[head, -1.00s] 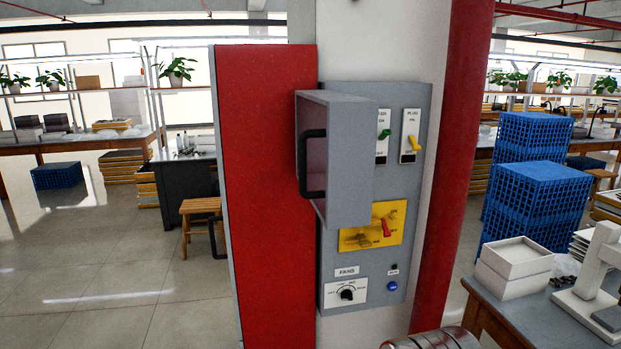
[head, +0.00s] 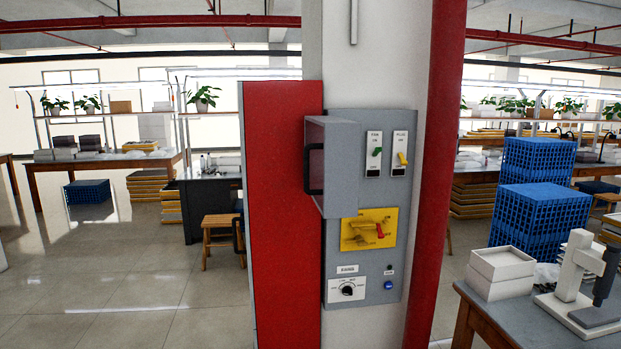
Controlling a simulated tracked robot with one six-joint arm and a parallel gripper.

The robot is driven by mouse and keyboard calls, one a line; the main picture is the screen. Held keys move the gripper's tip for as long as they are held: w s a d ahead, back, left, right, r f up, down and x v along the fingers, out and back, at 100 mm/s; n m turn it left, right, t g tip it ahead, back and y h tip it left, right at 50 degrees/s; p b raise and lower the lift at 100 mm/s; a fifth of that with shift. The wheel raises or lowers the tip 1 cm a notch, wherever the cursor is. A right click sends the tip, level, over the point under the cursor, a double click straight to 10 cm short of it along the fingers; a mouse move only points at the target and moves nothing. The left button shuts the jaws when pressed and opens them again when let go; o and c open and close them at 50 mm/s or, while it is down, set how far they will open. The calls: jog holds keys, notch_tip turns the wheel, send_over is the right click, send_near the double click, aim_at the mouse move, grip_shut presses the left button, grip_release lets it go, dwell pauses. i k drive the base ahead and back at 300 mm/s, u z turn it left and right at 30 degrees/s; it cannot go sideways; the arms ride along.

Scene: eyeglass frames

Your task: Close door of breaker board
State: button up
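The breaker board (head: 399,220) is a grey panel on a white pillar, right of the picture's middle. It carries green and yellow switches, a yellow plate with a red lever, a dial and a blue button. A tall red panel with a grey edge (head: 284,220), seemingly the board's door, stands swung open on the left. A dark handle (head: 238,235) shows past its left edge. A smaller grey box-shaped cover (head: 341,165) with a black handle (head: 315,168) juts out from the board, also open. My gripper is not in view.
A red pipe (head: 441,170) runs up the pillar's right side. A table (head: 535,318) with white boxes (head: 501,272) and a microscope-like device (head: 580,280) stands at right. Blue crates (head: 540,215) are behind it. A stool (head: 222,238) stands left of the red panel.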

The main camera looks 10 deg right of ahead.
aim_at(331, 153)
jog(key=u, duration=0.05)
jog(key=k, duration=0.3)
jog(key=z, duration=0.55)
jog(key=i, duration=1.4)
jog(key=u, duration=1.75)
